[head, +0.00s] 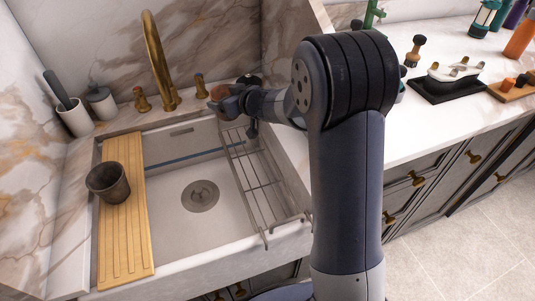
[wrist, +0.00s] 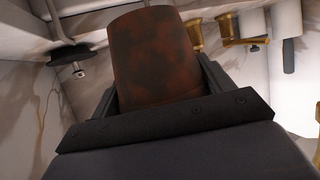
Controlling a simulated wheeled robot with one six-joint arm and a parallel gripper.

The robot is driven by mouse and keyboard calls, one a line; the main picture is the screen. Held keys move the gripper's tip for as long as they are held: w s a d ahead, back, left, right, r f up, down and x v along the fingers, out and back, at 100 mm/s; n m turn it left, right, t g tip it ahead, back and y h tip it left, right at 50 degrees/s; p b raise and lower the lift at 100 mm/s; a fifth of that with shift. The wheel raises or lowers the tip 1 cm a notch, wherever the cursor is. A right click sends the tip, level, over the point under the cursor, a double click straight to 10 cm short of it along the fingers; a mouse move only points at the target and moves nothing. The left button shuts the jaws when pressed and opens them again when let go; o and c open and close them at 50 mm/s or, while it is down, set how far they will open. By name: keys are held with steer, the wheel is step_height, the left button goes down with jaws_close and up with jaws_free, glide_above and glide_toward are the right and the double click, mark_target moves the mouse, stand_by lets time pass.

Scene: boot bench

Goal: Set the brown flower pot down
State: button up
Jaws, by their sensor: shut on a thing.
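The brown flower pot (wrist: 152,50), rust-brown with dark mottling, is between the jaws of my gripper (wrist: 160,85) in the wrist view. My gripper is shut on it. In the head view the pot (head: 218,93) shows as a small brown patch at the tip of my gripper (head: 232,97), over the back of the sink to the right of the tap. My gripper hides part of it there. I cannot tell what lies directly under the pot.
A dark grey pot (head: 108,186) stands on the wooden board (head: 125,235) across the sink's left side. A wire rack (head: 257,185) spans its right side. The brass tap (head: 158,60) and handles stand behind the basin (head: 185,165). The right counter (head: 435,110) has free room near its front.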

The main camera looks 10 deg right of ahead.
step_height(320, 180, down, 4)
steer(key=shift+w+f+b, duration=0.15)
steer(key=shift+f+b, duration=0.05)
steer(key=shift+b, duration=0.9)
steer(key=shift+f+b, duration=1.05)
steer(key=shift+f, duration=1.7)
steer(key=shift+f, duration=0.15)
steer(key=shift+f, duration=0.25)
steer(key=o, duration=1)
steer(key=shift+r, duration=0.15)
steer(key=shift+r, duration=0.35)
steer(key=p+v, duration=0.1)
steer(key=v, duration=1.1)
steer(key=shift+p, duration=0.35)
